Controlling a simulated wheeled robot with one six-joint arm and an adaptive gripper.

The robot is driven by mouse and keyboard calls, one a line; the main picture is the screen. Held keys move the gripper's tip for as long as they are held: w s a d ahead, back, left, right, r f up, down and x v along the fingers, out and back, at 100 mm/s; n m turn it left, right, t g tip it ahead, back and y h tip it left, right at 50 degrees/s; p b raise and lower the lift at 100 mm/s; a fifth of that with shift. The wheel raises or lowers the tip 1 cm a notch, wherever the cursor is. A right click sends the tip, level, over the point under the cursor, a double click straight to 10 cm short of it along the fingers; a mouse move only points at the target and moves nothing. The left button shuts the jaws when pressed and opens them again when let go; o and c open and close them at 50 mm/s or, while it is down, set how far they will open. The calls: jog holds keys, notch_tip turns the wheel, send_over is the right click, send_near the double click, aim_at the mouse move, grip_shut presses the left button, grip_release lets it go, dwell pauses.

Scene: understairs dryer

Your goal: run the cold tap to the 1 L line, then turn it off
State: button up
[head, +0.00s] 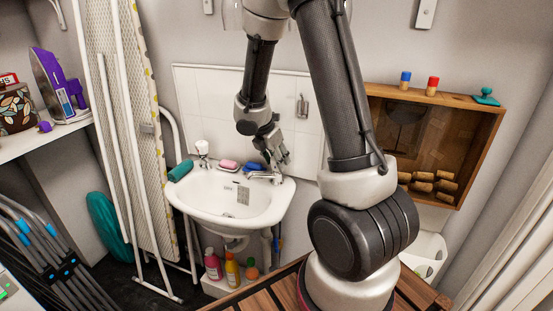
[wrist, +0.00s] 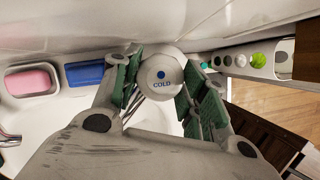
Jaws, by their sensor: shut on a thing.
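In the wrist view a round white tap knob marked COLD with a blue dot (wrist: 162,73) sits between the green finger pads of my gripper (wrist: 163,88), which is shut on it. In the head view my gripper (head: 276,160) reaches down at the right back of the white basin (head: 188,199), over the chrome tap spout (head: 262,176). Its fingers hide the cold knob there. Another tap with a white top (head: 202,150) stands at the left back. Small grey markings (head: 243,192) show inside the basin. I cannot make out a 1 L line or running water.
A pink soap (head: 229,164), a blue item (head: 253,168) and a green roll (head: 180,170) lie on the basin rim. An ironing board (head: 122,110) stands left. A wooden box shelf with corks (head: 485,150) hangs right. Bottles (head: 213,264) stand below the basin.

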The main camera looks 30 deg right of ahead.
jog(key=shift+n, duration=0.3)
jog(key=n, duration=0.1)
jog(key=n+t, duration=0.1)
jog(key=n, duration=0.1)
jog(key=n+t+y, duration=0.1)
jog(key=n, duration=0.1)
jog(key=shift+s+d, duration=0.2)
jog(key=shift+s, duration=0.05)
jog(key=shift+n+t+y, duration=0.3)
jog(key=shift+n+y, duration=0.1)
jog(key=shift+n, duration=1)
jog(key=shift+n+y, duration=0.3)
jog(key=shift+n, duration=0.4)
jog(key=o, duration=1)
jog(key=shift+o, duration=0.2)
jog(key=shift+a+m, duration=0.15)
jog(key=shift+m, duration=0.45)
